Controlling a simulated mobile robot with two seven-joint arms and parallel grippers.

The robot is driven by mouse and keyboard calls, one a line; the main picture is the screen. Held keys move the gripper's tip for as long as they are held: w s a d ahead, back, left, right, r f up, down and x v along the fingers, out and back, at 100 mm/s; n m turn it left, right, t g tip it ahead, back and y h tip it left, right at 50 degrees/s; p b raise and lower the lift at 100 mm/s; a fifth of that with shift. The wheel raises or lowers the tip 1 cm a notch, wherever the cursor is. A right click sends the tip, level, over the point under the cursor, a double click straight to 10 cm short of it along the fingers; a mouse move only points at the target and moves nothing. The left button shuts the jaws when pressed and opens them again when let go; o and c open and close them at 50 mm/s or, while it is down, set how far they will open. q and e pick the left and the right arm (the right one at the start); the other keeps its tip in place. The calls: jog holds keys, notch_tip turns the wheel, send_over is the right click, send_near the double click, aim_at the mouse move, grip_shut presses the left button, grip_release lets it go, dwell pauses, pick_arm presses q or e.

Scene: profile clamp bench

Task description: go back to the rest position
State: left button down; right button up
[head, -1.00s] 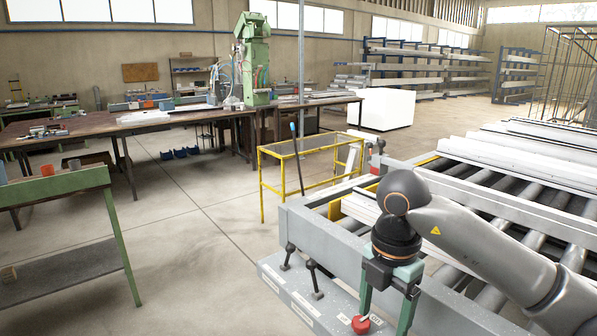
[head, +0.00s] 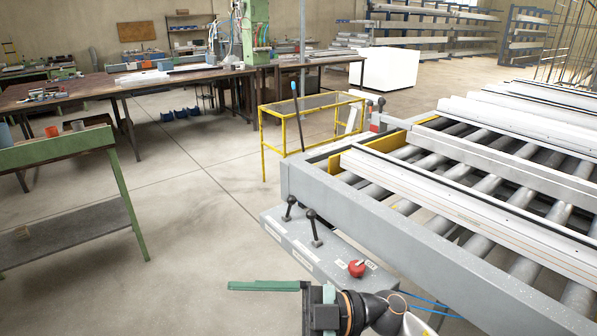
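My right gripper (head: 245,290) is at the bottom of the head view, its arm coming in from the lower right. It is turned sideways, with a green finger pointing left, well off the wrist's centre line. The other finger does not show, cut off by the lower edge. I see nothing held. It is below and left of a red knob (head: 357,269) on the grey control panel (head: 325,262), apart from it in the picture. My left gripper is not in view.
The panel also carries two black levers (head: 314,228). Behind it, a roller conveyor (head: 390,200) bears long white profiles (head: 450,195). A yellow-framed stand (head: 308,125) is beyond. A green-legged bench (head: 60,150) stands at the left, with open floor between.

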jog(key=w+d+f+m+t+h, duration=0.4)
jog(key=d+f+m+t, duration=0.2)
jog(key=m+t, duration=0.4)
jog(key=w+d+f+m+t+h, duration=0.4)
jog(key=d+f+m+t, duration=0.15)
jog(key=m+t, duration=0.45)
jog(key=s+d+f+m+g+h, duration=0.3)
jog(key=s+d+f, duration=0.3)
jog(key=f, duration=0.6)
jog(key=s+d+f+m+g+h, duration=0.2)
jog(key=s+d+f+g+h, duration=0.2)
jog(key=s+f, duration=0.7)
jog(key=d+f+h+p, duration=0.1)
jog(key=d+h, duration=0.1)
jog(key=shift+s+m+g+h, duration=0.2)
jog(key=shift+m+g+h, duration=0.1)
jog(key=shift+m+g, duration=0.1)
jog(key=shift+f, duration=0.1)
